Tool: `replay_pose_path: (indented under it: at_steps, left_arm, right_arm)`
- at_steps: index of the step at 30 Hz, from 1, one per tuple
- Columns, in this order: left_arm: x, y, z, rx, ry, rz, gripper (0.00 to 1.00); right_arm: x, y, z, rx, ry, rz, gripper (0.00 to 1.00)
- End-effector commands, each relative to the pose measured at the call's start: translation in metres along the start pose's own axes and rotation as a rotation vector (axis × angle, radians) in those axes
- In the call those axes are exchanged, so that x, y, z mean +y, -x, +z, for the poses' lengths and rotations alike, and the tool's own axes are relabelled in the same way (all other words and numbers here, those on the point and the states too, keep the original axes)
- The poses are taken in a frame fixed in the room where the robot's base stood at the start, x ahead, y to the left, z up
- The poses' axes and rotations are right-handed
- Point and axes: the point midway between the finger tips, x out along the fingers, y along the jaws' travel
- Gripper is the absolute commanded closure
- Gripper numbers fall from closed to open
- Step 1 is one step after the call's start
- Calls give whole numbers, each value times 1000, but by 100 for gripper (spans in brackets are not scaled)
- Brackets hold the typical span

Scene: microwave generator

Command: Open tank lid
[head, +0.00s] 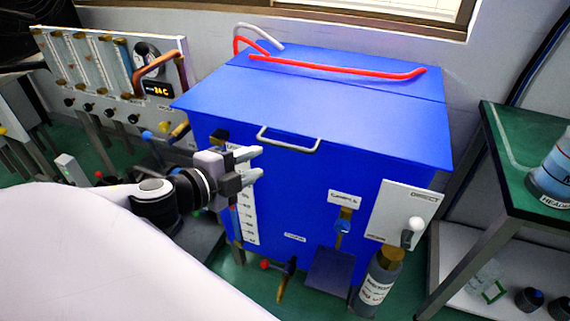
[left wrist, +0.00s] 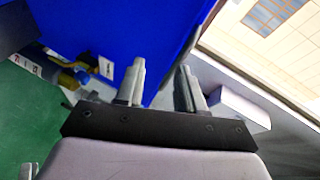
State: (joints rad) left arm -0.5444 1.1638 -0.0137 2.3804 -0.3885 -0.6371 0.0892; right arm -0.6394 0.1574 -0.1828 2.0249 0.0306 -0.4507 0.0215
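The blue tank (head: 300,200) stands in the middle of the head view, against the wall. Its flat blue lid (head: 330,105) lies shut on top. A metal bar handle (head: 290,145) sits at the lid's front edge. My left gripper (head: 257,163) is in front of the tank, left of and a little below the handle, apart from it. Its two fingers are spread with nothing between them. In the left wrist view the open fingers (left wrist: 160,85) point toward the blue tank (left wrist: 110,30); the handle cannot be made out there. My right gripper is not in view.
A red pipe (head: 340,68) runs along the back of the lid. A gauge panel (head: 115,75) stands at the left. A dark bottle (head: 376,285) and a white box (head: 400,215) are at the tank's front right. A green-topped table (head: 530,140) stands at the right.

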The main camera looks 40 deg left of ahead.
Motion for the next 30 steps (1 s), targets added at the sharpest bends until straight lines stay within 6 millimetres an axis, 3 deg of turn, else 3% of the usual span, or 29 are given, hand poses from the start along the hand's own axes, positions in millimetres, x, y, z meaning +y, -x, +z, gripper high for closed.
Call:
replay_pose_path:
  at_steps: [1, 9, 30]
  left_arm:
    - [0, -2, -5, 23, -59, -20, 62]
    - [-18, -1, -22, 70, -182, -73, 62]
    - [-22, -28, -24, 67, -180, -76, 62]
  right_arm:
    - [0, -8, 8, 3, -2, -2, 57]
    - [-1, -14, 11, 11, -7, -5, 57]
    - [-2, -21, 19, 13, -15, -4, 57]
